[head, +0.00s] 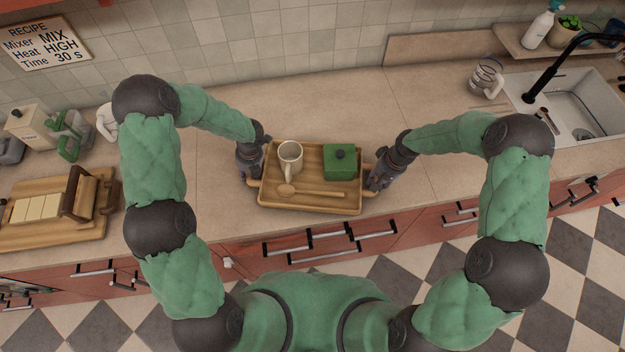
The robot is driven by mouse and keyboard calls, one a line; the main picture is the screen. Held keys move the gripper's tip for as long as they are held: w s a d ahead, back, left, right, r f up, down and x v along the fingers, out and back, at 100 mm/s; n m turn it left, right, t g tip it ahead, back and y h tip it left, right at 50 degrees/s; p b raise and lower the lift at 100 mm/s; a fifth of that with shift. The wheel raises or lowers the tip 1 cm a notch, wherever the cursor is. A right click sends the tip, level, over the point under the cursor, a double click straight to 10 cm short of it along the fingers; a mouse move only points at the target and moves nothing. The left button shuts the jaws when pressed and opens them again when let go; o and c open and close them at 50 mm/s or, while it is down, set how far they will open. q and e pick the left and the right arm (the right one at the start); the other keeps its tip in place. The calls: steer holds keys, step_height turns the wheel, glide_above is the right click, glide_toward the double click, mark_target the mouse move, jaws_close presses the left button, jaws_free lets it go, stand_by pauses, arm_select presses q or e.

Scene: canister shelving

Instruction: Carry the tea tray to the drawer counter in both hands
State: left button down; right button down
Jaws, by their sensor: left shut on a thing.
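The wooden tea tray (325,205) is level at the counter's front edge. I cannot tell whether it rests on the counter or is held just above it. My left gripper (254,178) is shut on the tray's left handle. My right gripper (373,184) is at the tray's right end; its fingers are too small and dark to tell whether they are closed on the handle.
The counter (330,100) is clear behind the tray. A wooden board (60,235) with a slicer stands at left, near canisters. A glass jug (487,77) and the sink (578,105) are at right. Red drawers (330,240) with bar handles are below the counter, above a checkered floor.

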arm_select(q)
steer(key=shift+f, duration=0.2)
arm_select(e)
steer(key=shift+f, duration=0.25)
arm_select(q)
steer(key=c, duration=1.3)
jaws_free()
steer(key=shift+f, duration=0.15)
arm_select(e)
steer(key=c, duration=1.3)
jaws_free()
steer(key=shift+f, duration=0.15)
arm_select(q)
steer(key=o, duration=0.5)
steer(key=shift+c, duration=0.2)
arm_select(e)
steer(key=o, duration=0.5)
steer(key=shift+c, duration=0.2)
steer(key=shift+r, duration=0.25)
arm_select(q)
step_height(320, 180, up, 12)
steer(key=d, duration=0.2)
steer(key=shift+d, duration=0.15)
arm_select(e)
step_height(320, 180, up, 12)
steer(key=d, duration=0.2)
steer(key=shift+d+f, duration=0.15)
steer(key=shift+f, duration=0.1)
steer(key=shift+s, duration=0.1)
